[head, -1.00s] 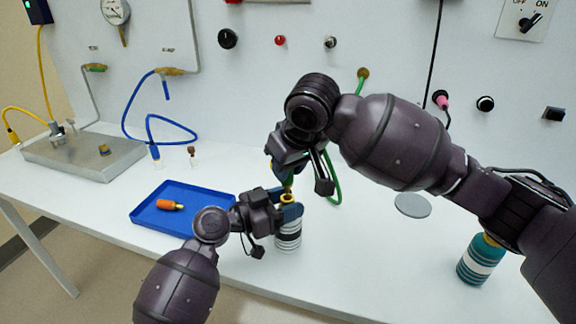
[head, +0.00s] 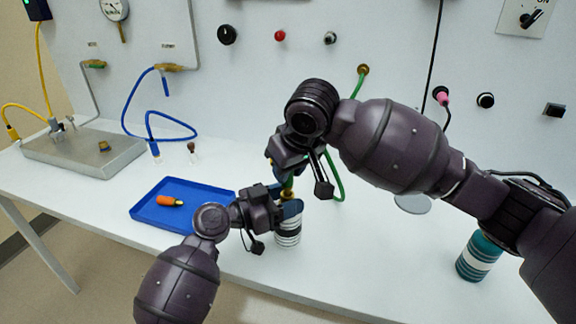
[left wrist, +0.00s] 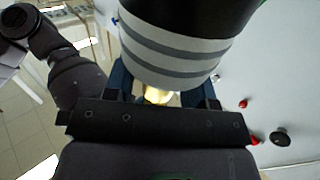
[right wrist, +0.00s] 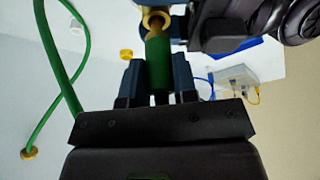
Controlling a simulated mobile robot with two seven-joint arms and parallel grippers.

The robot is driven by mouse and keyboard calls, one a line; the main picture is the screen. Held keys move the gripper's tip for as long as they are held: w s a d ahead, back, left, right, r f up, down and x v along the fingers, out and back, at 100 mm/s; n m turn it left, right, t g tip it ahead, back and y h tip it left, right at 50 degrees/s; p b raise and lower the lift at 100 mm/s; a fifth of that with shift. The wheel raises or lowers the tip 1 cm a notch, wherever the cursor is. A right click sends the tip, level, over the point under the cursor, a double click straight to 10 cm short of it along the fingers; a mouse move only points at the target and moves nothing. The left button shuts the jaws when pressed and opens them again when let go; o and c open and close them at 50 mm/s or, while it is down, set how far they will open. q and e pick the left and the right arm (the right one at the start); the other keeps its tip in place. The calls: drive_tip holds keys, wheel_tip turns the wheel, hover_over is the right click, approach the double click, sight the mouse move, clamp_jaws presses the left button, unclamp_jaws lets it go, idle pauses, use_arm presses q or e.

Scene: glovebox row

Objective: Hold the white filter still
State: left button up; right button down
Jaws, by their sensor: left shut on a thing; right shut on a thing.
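The white filter (head: 288,236), with dark stripes, stands upright on the bench in the head view. It also fills the top of the left wrist view (left wrist: 165,52). My left gripper (head: 289,209) is shut at the filter's top, around its brass neck (left wrist: 158,95). My right gripper (head: 286,178) is just above, shut on the green hose's end (right wrist: 158,62). In the right wrist view a brass ring (right wrist: 155,20) sits right at that hose end. Whether the hose end is seated in the filter is hidden by the fingers.
A blue tray (head: 147,214) with an orange piece (head: 170,201) lies left of the filter. A teal striped cylinder (head: 478,260) and a grey disc (head: 413,204) are to the right. A metal box (head: 85,158) stands far left. The bench front edge is close.

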drive_tip(key=shift+f, duration=1.05)
drive_tip(key=c, duration=0.8)
unclamp_jaws()
drive_tip(key=shift+r, duration=0.1)
drive_tip(key=v, duration=1.2)
